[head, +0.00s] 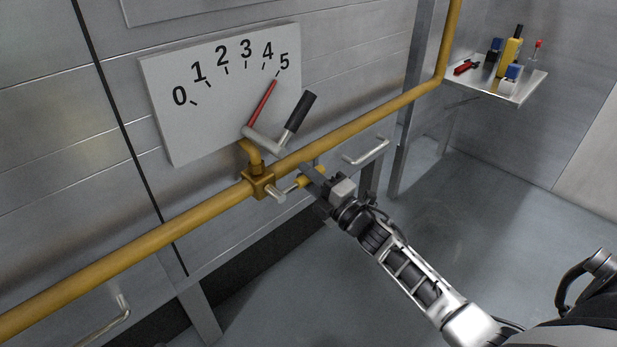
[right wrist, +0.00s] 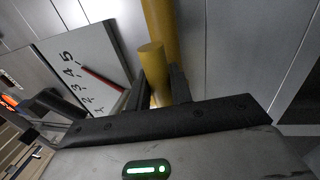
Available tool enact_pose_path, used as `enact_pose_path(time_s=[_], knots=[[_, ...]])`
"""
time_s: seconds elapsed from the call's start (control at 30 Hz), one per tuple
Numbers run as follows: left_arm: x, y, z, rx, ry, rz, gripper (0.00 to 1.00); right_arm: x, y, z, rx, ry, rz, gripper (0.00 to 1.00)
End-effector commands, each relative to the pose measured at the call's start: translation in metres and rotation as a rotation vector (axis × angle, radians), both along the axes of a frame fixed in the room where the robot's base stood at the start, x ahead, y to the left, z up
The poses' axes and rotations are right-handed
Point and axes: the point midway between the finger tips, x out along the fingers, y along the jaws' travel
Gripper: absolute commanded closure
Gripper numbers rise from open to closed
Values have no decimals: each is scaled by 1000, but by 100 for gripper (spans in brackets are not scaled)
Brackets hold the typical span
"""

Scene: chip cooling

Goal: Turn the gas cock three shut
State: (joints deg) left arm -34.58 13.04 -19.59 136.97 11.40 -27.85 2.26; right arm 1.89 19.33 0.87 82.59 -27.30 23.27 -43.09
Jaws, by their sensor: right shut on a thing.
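A brass gas cock (head: 258,184) sits on the yellow pipe below the dial; no number shows on it. A short metal stem sticks out of it, and a lever runs right to a yellow handle (head: 305,181). My right gripper (head: 313,179) is shut on this handle. In the right wrist view, the handle's round end (right wrist: 150,52) shows between the two fingers of my right gripper (right wrist: 160,88). The fingers partly hide the handle in both views. My left gripper is in neither view.
A white dial board (head: 190,135) reads 0 to 5; its red pointer (head: 262,103) is near 5. A black-gripped lever (head: 300,111) stands before it. The yellow pipe (head: 370,121) runs along the wall. A shelf (head: 525,92) holds small tools at upper right. The floor is clear.

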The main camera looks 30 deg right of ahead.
Motion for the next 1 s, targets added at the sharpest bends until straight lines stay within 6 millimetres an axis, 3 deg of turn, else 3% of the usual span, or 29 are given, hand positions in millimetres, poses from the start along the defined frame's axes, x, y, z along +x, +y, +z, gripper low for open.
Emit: enact_pose_path(time_s=[0.13,0.17,0.2,0.23,0.63,0.83,1.0], knots=[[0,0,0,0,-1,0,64,0,0,2,-10,-6,1,100],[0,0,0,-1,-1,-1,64,0,0,2,-10,-7,1,73],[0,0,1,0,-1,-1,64,0,0,2,-10,-7,0,62],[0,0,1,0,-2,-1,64,0,0,2,-9,-6,0,59],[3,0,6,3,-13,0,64,-9,-2,-1,-3,-1,0,59],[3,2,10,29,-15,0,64,-47,-11,-8,-3,2,0,59],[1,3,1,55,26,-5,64,-88,-22,-16,-4,1,-1,59]])
